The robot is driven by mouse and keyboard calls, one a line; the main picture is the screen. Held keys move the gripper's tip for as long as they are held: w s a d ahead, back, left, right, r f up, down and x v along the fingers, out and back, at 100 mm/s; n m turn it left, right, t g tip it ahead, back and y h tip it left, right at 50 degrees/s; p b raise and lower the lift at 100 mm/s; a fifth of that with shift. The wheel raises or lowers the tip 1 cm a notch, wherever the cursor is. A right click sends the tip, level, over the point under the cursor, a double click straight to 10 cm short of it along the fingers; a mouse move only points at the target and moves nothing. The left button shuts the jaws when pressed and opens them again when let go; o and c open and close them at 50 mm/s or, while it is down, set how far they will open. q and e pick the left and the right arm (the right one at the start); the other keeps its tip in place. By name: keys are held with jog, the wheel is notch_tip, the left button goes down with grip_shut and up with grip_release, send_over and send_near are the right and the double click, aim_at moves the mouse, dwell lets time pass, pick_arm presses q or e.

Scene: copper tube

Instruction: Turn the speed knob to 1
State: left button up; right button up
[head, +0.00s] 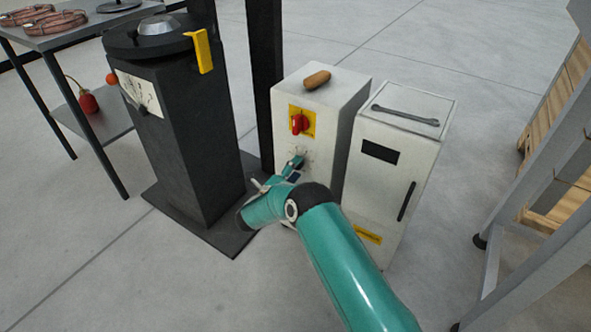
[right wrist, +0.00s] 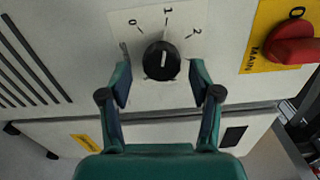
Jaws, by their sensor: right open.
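The speed knob (right wrist: 162,61) is a round black knob on a pale dial plate (right wrist: 125,25) marked 0, 1 and 2. Its white pointer line stands nearly upright in the right wrist view, towards the 1. My right gripper (right wrist: 161,78) is open, with one teal finger on each side of the knob and a gap on both sides. In the head view my right gripper (head: 293,168) is at the front of the white control box (head: 335,110), and the arm hides most of the dial there. My left gripper is in neither view.
A red main switch on a yellow plate (head: 301,121) sits just above the dial. A dark machine column (head: 185,130) stands left of the box. A white cabinet (head: 400,150) with a wrench (head: 405,116) on top stands to the right.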

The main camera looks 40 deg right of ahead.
jog(key=v, duration=1)
jog(key=shift+s+a, duration=0.2)
jog(key=shift+a, duration=0.15)
